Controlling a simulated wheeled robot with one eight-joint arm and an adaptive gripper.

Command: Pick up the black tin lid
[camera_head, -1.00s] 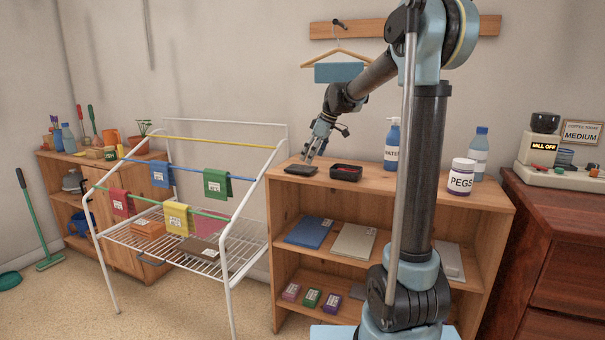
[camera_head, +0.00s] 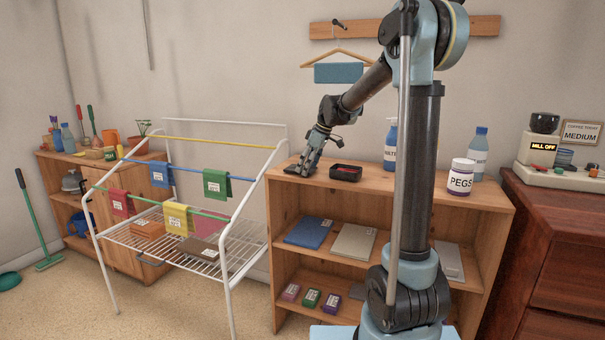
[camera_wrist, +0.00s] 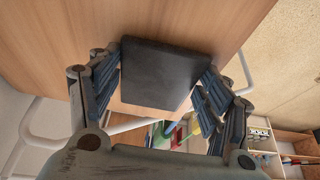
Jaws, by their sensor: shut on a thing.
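The black tin lid (camera_wrist: 158,72) is a flat, dark square plate on the wooden shelf top. In the wrist view it lies between the two fingers of my gripper (camera_wrist: 157,84), which are shut on its left and right sides. No gap between lid and shelf can be made out. The open black tin (camera_head: 346,178) stands just to the right, apart from my gripper, with something reddish inside.
A pegs jar (camera_head: 461,178) and blue-capped bottles (camera_head: 478,153) stand on the shelf top to the right. A white drying rack (camera_head: 226,262) with cloths stands close on the left. A hanger with a blue cloth (camera_head: 338,72) hangs above.

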